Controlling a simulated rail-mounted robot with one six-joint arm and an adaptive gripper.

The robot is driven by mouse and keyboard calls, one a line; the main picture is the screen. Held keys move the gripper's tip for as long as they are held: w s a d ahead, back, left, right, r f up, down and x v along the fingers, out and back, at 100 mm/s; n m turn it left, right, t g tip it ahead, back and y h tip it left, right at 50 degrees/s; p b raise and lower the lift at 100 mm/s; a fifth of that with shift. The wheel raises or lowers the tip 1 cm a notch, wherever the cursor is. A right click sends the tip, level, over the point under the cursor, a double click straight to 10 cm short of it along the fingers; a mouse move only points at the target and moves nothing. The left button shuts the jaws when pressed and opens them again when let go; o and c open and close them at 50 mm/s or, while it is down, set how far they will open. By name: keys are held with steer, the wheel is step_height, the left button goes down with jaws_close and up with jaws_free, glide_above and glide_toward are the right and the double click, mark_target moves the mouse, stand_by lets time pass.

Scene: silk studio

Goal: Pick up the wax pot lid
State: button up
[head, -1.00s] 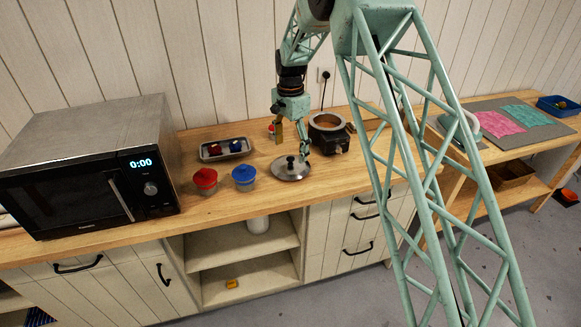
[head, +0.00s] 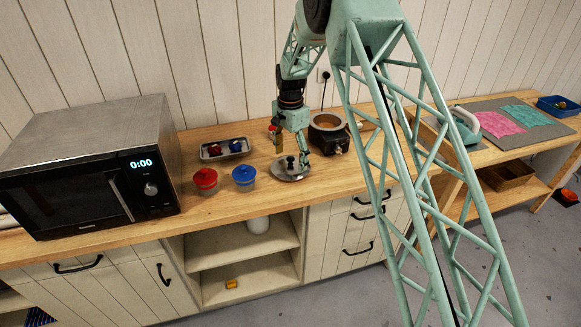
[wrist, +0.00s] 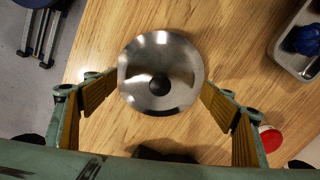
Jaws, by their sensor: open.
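The wax pot lid (head: 284,173) is a round, shiny steel disc with a dark knob, lying flat on the wooden counter. In the wrist view the lid (wrist: 160,54) lies between and a little beyond my open fingers, with its knob near the middle. My gripper (head: 291,158) is low over the lid in the head view, partly covering it. In the wrist view my gripper (wrist: 159,90) is wide open with ribbed, brass-coloured pads either side, and holds nothing. The open wax pot (head: 328,131) stands just behind and right of the lid.
A blue pot (head: 244,178) and a red pot (head: 206,181) stand left of the lid. A metal tray (head: 226,150) with small red and blue items lies behind them. A microwave (head: 90,165) fills the left end. Bare counter lies in front of the lid.

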steer(key=shift+f, duration=0.75)
